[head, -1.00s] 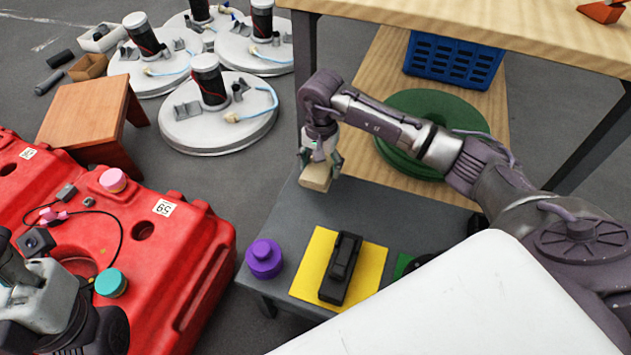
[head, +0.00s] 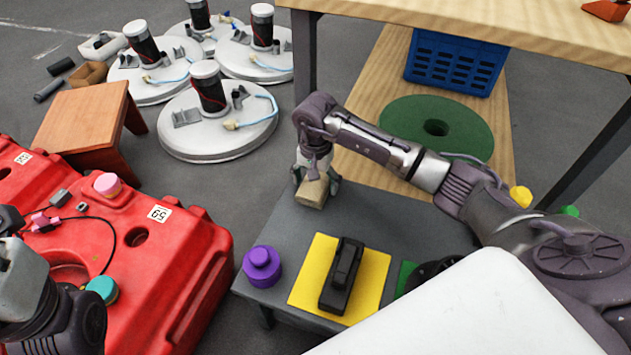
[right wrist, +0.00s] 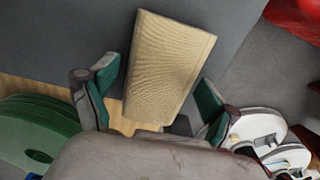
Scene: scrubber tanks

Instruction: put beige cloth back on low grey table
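The beige cloth (head: 312,193), a folded block shape, is at the far left end of the low grey table (head: 385,215) and appears to rest on its top. My right gripper (head: 316,180) is right over it, pointing down. In the right wrist view the cloth (right wrist: 168,65) lies between the two green-padded fingers (right wrist: 158,95), with a narrow gap on each side, so the gripper looks open around it. My left arm shows at the lower left; its fingers are out of view.
On the grey table stand a purple container (head: 262,266) and a black device (head: 342,275) on a yellow mat (head: 374,283). A wooden shelf with a green disc (head: 400,115) and blue crate (head: 455,62) is behind. A red tank (head: 180,260) stands left.

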